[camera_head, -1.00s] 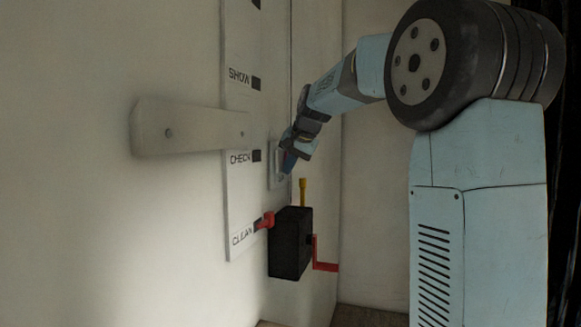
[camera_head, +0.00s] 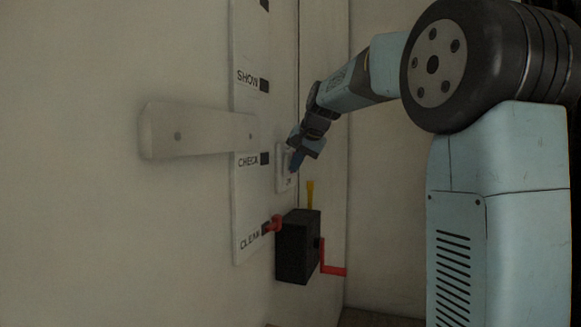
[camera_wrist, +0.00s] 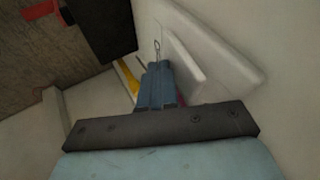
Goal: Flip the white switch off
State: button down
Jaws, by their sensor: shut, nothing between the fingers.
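The white switch (camera_head: 283,165) is a small pale plate on the wall, right of the lettered strip. My gripper (camera_head: 294,168), with blue fingers pressed together, is at its right side and covers part of it. In the wrist view the shut fingers (camera_wrist: 157,75) lie close beside a raised white piece (camera_wrist: 188,62) on a white plate (camera_wrist: 228,58). I cannot tell whether they touch. Small marking at the plate's lower edge is too small to read.
Below the switch is a black box (camera_head: 297,248) with a red crank (camera_head: 333,270) and a yellow lever (camera_head: 310,193) above it. A red slider (camera_head: 273,224) sits at CLEAN on the strip (camera_head: 246,205). A pale bar (camera_head: 195,133) sticks out left.

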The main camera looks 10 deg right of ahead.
jog(key=s+d+r, duration=0.5)
jog(key=s+d, duration=0.2)
jog(key=s, duration=0.1)
jog(key=shift+s+r, duration=0.4)
dwell(0.5)
